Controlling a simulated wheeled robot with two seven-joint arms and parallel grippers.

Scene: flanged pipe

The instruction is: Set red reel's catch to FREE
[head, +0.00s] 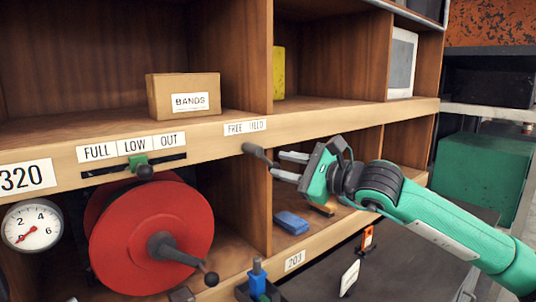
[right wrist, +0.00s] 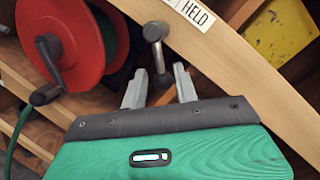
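The red reel (head: 150,238) sits in the lower left bay with a dark crank on its front; it also shows in the right wrist view (right wrist: 80,25). A grey catch lever (head: 260,154) is on the shelf edge below the FREE and HELD label (head: 246,128). The lever slants down to the right, toward the HELD side. In the right wrist view the lever (right wrist: 156,50) reaches down between my fingers, with gaps visible on both sides. My right gripper (head: 280,165) is open around the lever's free end. My left gripper is out of view.
A BANDS box (head: 185,96) stands on the shelf above. A green slider (head: 138,161) sits under LOW, and a gauge (head: 32,226) is at the left. A blue block (head: 291,222) lies in the lower bay. A wooden divider (head: 258,200) stands right of the reel.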

